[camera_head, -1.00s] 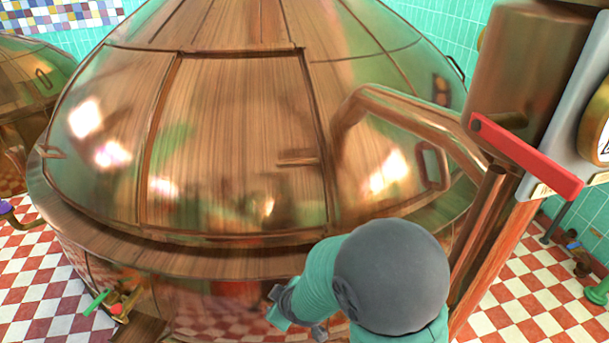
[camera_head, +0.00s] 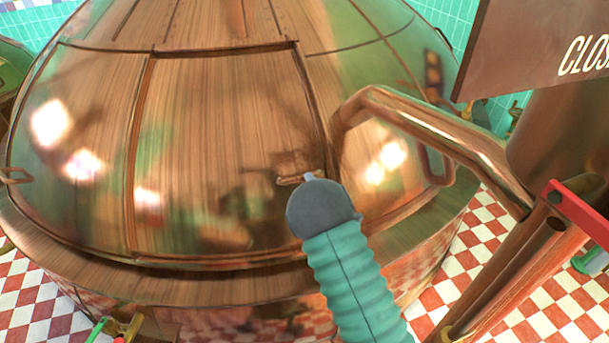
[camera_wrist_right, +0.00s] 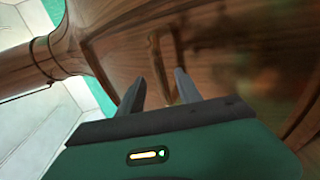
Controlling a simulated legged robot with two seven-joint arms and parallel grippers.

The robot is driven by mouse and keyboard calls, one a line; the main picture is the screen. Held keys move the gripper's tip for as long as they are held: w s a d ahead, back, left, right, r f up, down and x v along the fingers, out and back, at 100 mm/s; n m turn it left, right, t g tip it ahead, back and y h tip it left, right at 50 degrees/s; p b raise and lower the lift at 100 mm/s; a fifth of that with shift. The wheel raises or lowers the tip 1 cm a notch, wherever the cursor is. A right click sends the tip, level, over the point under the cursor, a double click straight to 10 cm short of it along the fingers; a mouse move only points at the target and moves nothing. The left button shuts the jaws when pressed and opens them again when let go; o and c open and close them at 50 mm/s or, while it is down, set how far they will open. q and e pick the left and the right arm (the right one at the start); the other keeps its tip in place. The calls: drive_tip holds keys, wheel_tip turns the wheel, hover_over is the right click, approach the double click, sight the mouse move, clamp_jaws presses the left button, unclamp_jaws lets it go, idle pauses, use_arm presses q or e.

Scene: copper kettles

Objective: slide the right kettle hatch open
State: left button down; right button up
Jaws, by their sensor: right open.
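The large copper kettle's domed top fills the head view. Its hatch (camera_head: 220,130) is a wood-grained copper panel framed by raised seams, and it looks closed. A small bar handle (camera_head: 290,181) sits near the hatch's right edge, partly hidden by my right gripper (camera_head: 311,177). In the right wrist view, my right gripper (camera_wrist_right: 160,77) has its two dark fingers apart, pointing at the hatch surface. The handle (camera_wrist_right: 156,60) stands just ahead, roughly in line with the gap. I cannot tell whether it is between the fingers. My left gripper is out of view.
A thick copper pipe (camera_head: 430,120) bends out of the dome just right of the hatch. A red lever (camera_head: 580,212) and a dark sign (camera_head: 545,45) stand at the right. Another kettle (camera_head: 12,75) shows at the left edge. Checkered floor lies around.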

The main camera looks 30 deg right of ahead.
sight(304, 180)
drive_tip(key=x, duration=0.5)
drive_tip(key=shift+w+a+f+p, duration=0.25)
drive_tip(key=shift+w+p, duration=0.05)
drive_tip(key=shift+w, duration=0.15)
drive_tip(key=shift+s+d+r, duration=0.1)
drive_tip(key=shift+s+r, duration=0.05)
drive_tip(key=shift+s, duration=0.05)
drive_tip(key=c, duration=0.5)
clamp_jaws()
drive_tip(key=shift+f, duration=0.25)
